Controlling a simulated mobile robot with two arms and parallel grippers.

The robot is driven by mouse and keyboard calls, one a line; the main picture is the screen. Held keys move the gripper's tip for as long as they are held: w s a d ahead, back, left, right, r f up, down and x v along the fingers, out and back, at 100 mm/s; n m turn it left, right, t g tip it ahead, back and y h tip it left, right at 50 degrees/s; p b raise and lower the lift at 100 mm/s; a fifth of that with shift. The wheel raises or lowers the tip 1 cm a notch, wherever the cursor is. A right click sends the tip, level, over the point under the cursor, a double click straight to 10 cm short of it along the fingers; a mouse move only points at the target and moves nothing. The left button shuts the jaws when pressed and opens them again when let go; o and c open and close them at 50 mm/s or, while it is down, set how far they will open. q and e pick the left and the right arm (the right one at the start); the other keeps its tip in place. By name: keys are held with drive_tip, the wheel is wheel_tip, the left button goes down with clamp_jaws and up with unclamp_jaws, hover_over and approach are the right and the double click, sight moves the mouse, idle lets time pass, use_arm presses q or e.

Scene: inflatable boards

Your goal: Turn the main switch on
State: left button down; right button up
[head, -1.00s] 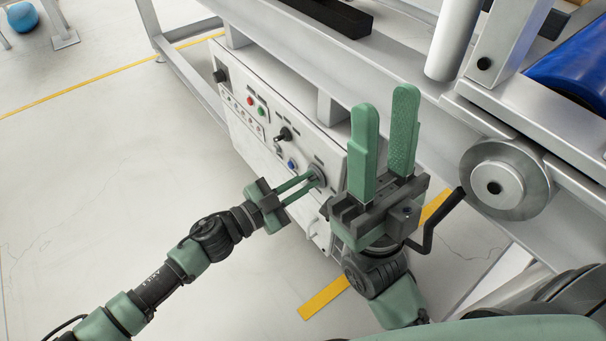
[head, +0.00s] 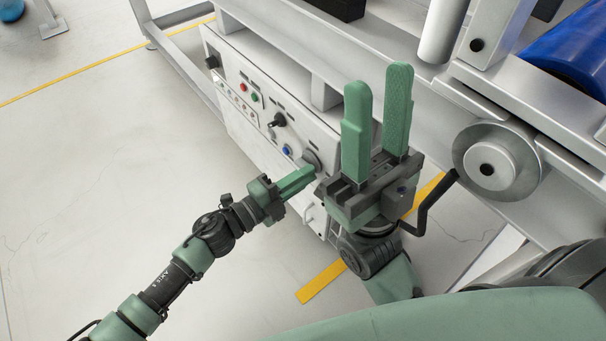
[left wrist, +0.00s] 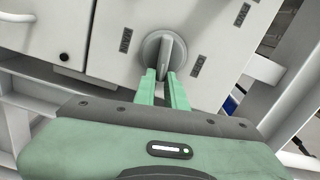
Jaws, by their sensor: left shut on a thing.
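The main switch is a round grey rotary knob (left wrist: 160,47) with a raised bar handle, on the white control panel (head: 240,62). It also shows in the head view (head: 312,158), partly covered by my fingers. My left gripper (head: 312,171) reaches the knob from the front. In the left wrist view its fingertips (left wrist: 164,76) lie one on each side of the bar, shut on it. The bar stands nearly upright in that view. My right gripper (head: 377,85) is open and empty, fingers pointing up, in front of the panel's right end.
The panel also carries a blue button (head: 287,149), a black selector (head: 278,119), a red button (head: 243,87) and a green button (head: 254,97). A metal frame with a round roller end (head: 487,170) stands at the right.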

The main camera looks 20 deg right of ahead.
use_arm(q)
drive_tip(key=shift+f+m, duration=0.35)
drive_tip(key=shift+m, duration=0.65)
drive_tip(key=c, duration=1.5)
unclamp_jaws()
drive_tip(key=shift+o, duration=0.2)
drive_tip(key=shift+a, duration=0.1)
drive_tip(key=p+v, duration=0.1)
drive_tip(key=v, duration=0.6)
drive_tip(key=shift+s+a, duration=0.15)
drive_tip(key=shift+a, duration=0.2)
